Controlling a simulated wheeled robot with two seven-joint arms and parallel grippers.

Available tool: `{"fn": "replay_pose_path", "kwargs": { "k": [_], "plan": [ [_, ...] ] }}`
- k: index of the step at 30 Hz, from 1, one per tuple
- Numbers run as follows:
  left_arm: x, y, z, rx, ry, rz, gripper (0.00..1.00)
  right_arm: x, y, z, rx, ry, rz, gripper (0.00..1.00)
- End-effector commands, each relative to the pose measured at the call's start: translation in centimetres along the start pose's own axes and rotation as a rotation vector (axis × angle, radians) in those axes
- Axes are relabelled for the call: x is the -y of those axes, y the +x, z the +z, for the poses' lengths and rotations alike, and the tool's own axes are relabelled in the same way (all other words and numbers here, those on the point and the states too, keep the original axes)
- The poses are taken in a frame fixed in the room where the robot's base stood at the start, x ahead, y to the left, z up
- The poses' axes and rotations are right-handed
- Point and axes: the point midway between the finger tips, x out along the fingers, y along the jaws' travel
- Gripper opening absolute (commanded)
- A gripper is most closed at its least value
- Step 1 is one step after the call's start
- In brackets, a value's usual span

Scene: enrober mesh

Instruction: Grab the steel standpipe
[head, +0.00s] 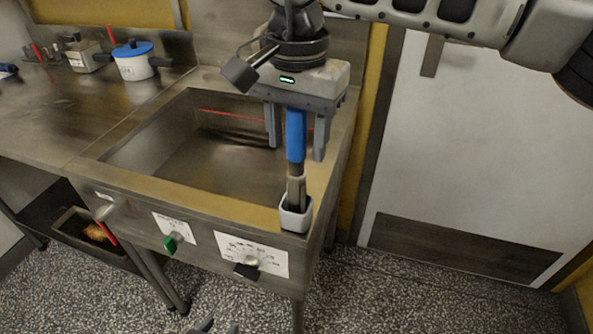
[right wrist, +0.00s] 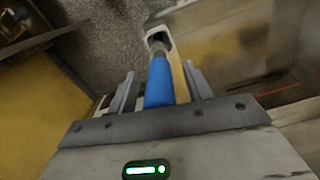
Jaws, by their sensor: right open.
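The steel standpipe (head: 296,192) stands upright with its lower end in a white square holder (head: 296,217) at the sink's front right corner. Its upper part is a blue grip (head: 295,135), which also shows in the right wrist view (right wrist: 160,84). My right gripper (head: 295,152) points down over it, open, with one finger on each side of the blue grip and gaps visible. The top of the grip is hidden under the gripper body. Only grey tips of my left gripper (head: 217,327) show at the bottom edge of the head view; its opening is unclear.
The steel sink basin (head: 190,165) is left of the standpipe. A blue-lidded pot (head: 134,64) and a small metal container (head: 83,56) stand on the counter at far left. A black-handled dial (head: 249,263) and green knob (head: 173,242) are on the front panel. A white door (head: 480,140) is right.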

Motion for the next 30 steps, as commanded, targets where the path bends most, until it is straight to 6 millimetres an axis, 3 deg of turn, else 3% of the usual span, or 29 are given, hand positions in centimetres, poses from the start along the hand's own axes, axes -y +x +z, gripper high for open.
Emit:
{"fn": "replay_pose_path", "kwargs": {
  "k": [3,9,20,28,30],
  "plan": [
    [0.0,0.0,0.0,0.000,0.000,0.000,0.36,0.0,0.0,0.0,0.000,0.000,0.000,0.51],
    [0.0,0.0,-0.1,-0.003,-0.001,0.000,0.36,0.0,-0.1,0.0,0.000,0.000,0.000,0.00],
    [0.0,-0.1,-0.5,-0.011,-0.001,0.001,0.36,0.0,-0.4,0.0,-0.002,0.000,-0.002,0.00],
    [0.0,0.0,-0.4,-0.012,-0.002,0.002,0.36,0.1,-3.5,0.0,-0.003,-0.001,-0.003,0.00],
    [-0.1,0.1,-0.3,-0.013,-0.004,0.002,0.36,0.3,-4.4,1.1,-0.003,-0.005,-0.003,0.00]
  ]
}}
